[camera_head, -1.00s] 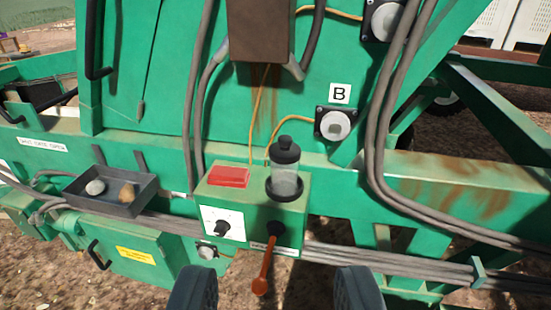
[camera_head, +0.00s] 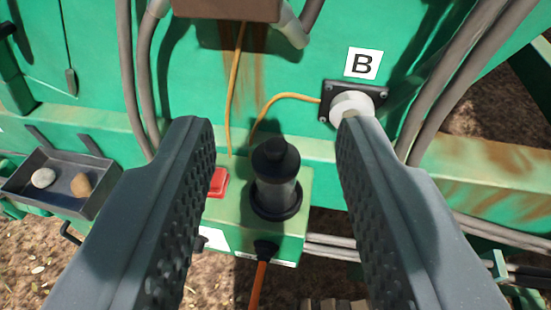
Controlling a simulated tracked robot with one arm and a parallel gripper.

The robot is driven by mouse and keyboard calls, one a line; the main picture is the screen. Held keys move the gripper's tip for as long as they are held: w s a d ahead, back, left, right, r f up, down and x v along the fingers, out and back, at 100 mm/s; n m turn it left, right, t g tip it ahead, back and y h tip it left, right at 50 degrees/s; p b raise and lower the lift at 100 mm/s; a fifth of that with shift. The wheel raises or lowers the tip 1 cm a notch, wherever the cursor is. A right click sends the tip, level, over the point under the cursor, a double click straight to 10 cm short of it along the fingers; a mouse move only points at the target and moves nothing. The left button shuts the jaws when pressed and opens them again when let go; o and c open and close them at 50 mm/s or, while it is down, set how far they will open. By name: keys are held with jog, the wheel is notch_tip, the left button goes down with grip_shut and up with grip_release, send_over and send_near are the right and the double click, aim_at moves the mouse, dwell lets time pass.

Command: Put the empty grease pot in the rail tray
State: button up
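The grease pot (camera_head: 277,185) is a small clear cylinder with a black cap and a black base ring. It stands upright on top of the green control box (camera_head: 300,222). My gripper (camera_head: 268,130) is open, with one dark ridged finger on each side of the pot in the picture; neither finger appears to touch it. The rail tray (camera_head: 52,183) is a shallow dark grey tray at the left on the green rail. It holds a pale stone (camera_head: 43,178) and a brown stone (camera_head: 81,185). The left finger hides part of the control box.
A red button block (camera_head: 218,182) sits beside the pot, partly behind the left finger. A round connector (camera_head: 350,105) under the B label (camera_head: 363,64) is at upper right. Thick grey cables run on both sides.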

jog(key=o, duration=0.5)
jog(key=shift+w, duration=0.1)
jog(key=o, duration=0.5)
jog(key=shift+w+d+f, duration=0.2)
jog(key=shift+f, duration=0.05)
jog(key=w+d+f+n+g+y+p, duration=0.35)
jog(key=w+d+f, duration=0.2)
jog(key=f, duration=0.35)
jog(key=n+g+y+p, duration=0.2)
jog(key=n+y+p, duration=0.3)
jog(key=y+p, duration=0.15)
send_near(288, 184)
jog(key=shift+h, duration=0.4)
jog(key=x, duration=0.8)
jog(key=shift+s+a+r+p, duration=0.1)
jog(key=shift+a+r+p, duration=0.1)
jog(key=shift+p, duration=0.1)
jog(key=shift+p+x, duration=1.1)
jog(key=shift+x, duration=1.8)
